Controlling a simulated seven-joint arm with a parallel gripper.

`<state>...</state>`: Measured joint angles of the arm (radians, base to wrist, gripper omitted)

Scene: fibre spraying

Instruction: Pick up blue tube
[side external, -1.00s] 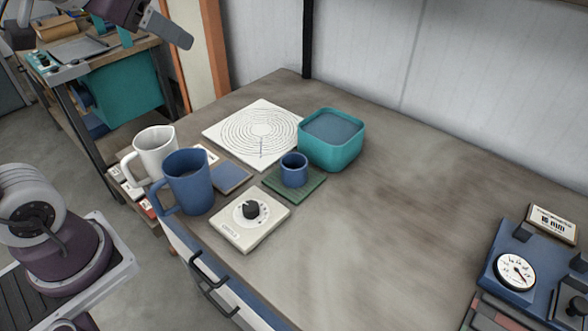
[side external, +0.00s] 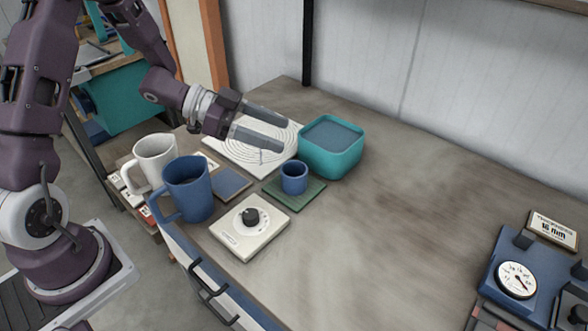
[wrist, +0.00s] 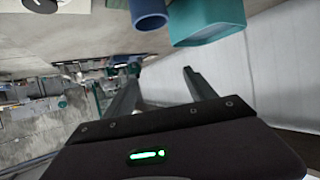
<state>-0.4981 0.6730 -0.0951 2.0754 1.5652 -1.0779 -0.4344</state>
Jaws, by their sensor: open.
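The blue tube (side external: 294,181), a short open cylinder, stands upright on a green square mat (side external: 312,195) in the side view. It shows at the top edge of the wrist view (wrist: 150,14), partly cut off. My gripper (side external: 285,137) is open and empty, its two fingers pointing right over the white board with rings. In the side view the fingertips appear above the tube and apart from it. In the wrist view both fingers of my gripper (wrist: 161,68) are spread with nothing between them.
A teal box (side external: 328,160) stands close behind the tube and also shows in the wrist view (wrist: 205,22). A white dial box (side external: 250,228), blue mug (side external: 188,188) and white mug (side external: 154,160) stand nearby. The right half of the bench is mostly clear, with a gauge (side external: 516,279) at far right.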

